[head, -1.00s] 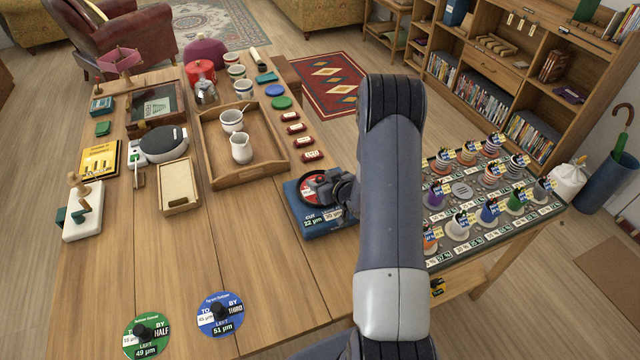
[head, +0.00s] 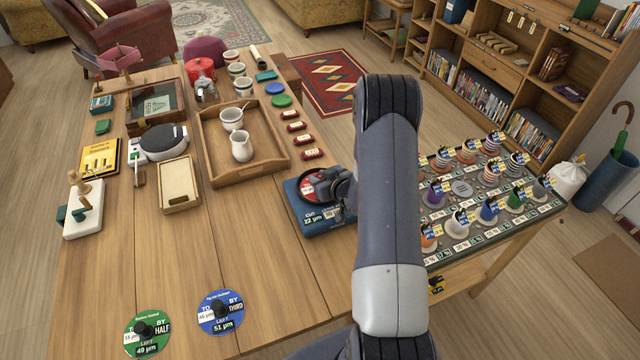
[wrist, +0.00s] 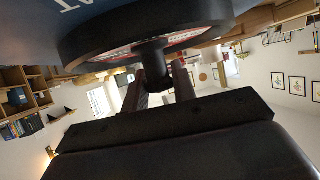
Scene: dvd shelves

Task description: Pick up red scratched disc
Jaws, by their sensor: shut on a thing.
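The red disc (head: 309,186) with a black rim sits at the blue box (head: 305,222) marked "CUT 22 µm", near the right edge of the wooden table. My gripper (head: 330,186) is at the disc's right side, partly hidden by my arm. In the wrist view the disc's dark rim (wrist: 85,47) fills the top, and a black knob stands out from its face. My gripper (wrist: 160,85) is shut on that knob. Scratches on the disc cannot be made out. I cannot tell whether the disc touches the box.
A green disc (head: 147,333) and a blue disc (head: 221,312) lie at the table's front. A wooden tray (head: 250,178) with cups stands behind the blue box. A side table (head: 500,230) with several coloured cones is to the right.

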